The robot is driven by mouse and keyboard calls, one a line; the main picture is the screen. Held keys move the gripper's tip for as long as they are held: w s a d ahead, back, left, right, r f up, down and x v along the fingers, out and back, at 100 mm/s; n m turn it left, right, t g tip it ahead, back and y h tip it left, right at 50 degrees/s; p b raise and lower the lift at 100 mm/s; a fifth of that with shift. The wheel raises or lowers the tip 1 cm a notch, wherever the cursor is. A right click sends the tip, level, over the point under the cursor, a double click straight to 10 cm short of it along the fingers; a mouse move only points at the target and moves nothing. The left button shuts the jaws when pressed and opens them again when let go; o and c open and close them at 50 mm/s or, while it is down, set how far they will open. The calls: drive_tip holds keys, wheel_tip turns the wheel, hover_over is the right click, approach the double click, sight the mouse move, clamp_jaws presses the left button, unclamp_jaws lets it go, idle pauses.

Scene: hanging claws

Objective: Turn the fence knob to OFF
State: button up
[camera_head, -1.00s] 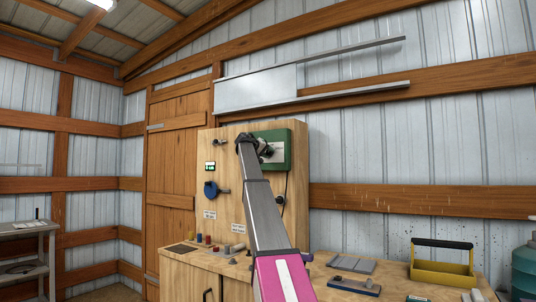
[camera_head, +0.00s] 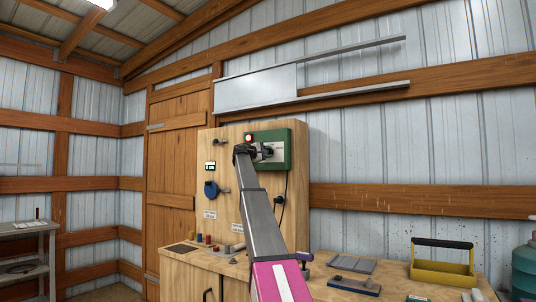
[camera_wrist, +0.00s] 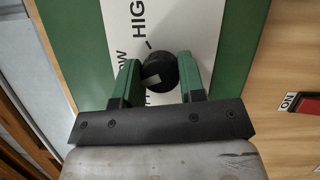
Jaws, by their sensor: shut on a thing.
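The fence knob (camera_wrist: 158,74) is round and black with a pale mark on its face, in the middle of the wrist view. My gripper (camera_wrist: 157,84) is shut on it, one finger on each side. The knob sits on a white label plate (camera_wrist: 180,28) where "HIGH" and part of another word read; the lower lettering is hidden by the fingers.
A red lamp (camera_head: 249,136) shows at the box's upper left. A red switch (camera_wrist: 308,103) sits right of the box in the wrist view. A blue disc (camera_head: 211,188) is on the panel's left. The bench holds a yellow toolbox (camera_head: 442,272) and small fittings.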

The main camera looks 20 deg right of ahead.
drive_tip(key=shift+f+n+t+h, duration=0.1)
drive_tip(key=shift+n+t+h, duration=0.5)
drive_tip(key=shift+n, duration=1.4)
drive_tip(key=shift+f+n+t+h, duration=0.1)
drive_tip(key=shift+n+t+h, duration=0.2)
drive_tip(key=shift+n+t, duration=1.1)
drive_tip(key=shift+n+g, duration=0.6)
drive_tip(key=shift+n, duration=0.2)
drive_tip(key=o, duration=0.9)
drive_tip(key=shift+o, duration=0.2)
drive_tip(key=shift+s+a, duration=0.1)
drive_tip(key=v, duration=1)
drive_tip(key=shift+a, duration=0.3)
drive_tip(key=shift+s+f, duration=0.1)
